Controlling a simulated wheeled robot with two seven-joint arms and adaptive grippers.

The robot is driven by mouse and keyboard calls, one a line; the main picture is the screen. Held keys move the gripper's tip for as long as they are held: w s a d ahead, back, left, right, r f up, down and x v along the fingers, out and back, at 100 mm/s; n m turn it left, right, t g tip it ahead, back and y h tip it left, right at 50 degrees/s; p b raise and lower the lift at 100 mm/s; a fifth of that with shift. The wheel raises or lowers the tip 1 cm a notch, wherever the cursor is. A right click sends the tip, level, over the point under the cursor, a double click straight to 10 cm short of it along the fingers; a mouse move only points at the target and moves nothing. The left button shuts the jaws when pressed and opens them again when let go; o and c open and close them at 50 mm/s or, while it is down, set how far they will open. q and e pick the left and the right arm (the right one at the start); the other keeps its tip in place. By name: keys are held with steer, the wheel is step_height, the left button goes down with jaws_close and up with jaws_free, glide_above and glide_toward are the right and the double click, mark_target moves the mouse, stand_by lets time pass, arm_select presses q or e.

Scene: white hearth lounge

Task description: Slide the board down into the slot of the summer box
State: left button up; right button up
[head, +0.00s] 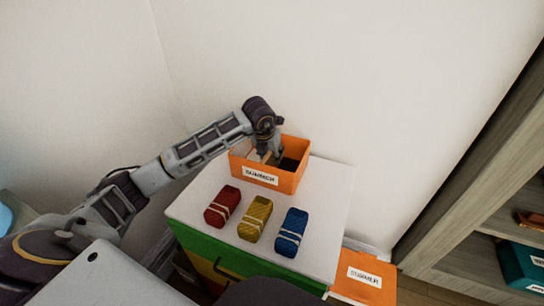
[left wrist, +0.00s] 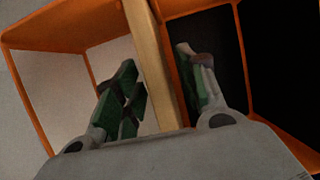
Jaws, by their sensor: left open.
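The orange summer box (head: 241,166) stands at the back of the white cabinet top, its label facing me. My left gripper (head: 266,152) reaches down into it from above. In the left wrist view, the pale wooden board (left wrist: 155,70) shows as a narrow strip across the box, whose orange rim (left wrist: 50,47) surrounds it. My left gripper's green-padded fingers (left wrist: 158,95) are open, one on each side of the board, with a visible gap on both sides. The space left of the board looks pale, the right dark. The board's lower edge and the slot are hidden. My right gripper is out of view.
Red (head: 222,206), yellow (head: 255,218) and blue (head: 291,232) banded bundles lie in front of the box on the white top (head: 327,215). An orange labelled item (head: 362,277) is low at the right. Grey wooden shelving (head: 470,195) stands at the far right.

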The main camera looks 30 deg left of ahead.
arm_select(q)
steer(key=v, duration=1)
steer(key=shift+s, duration=0.1)
stand_by(0.5)
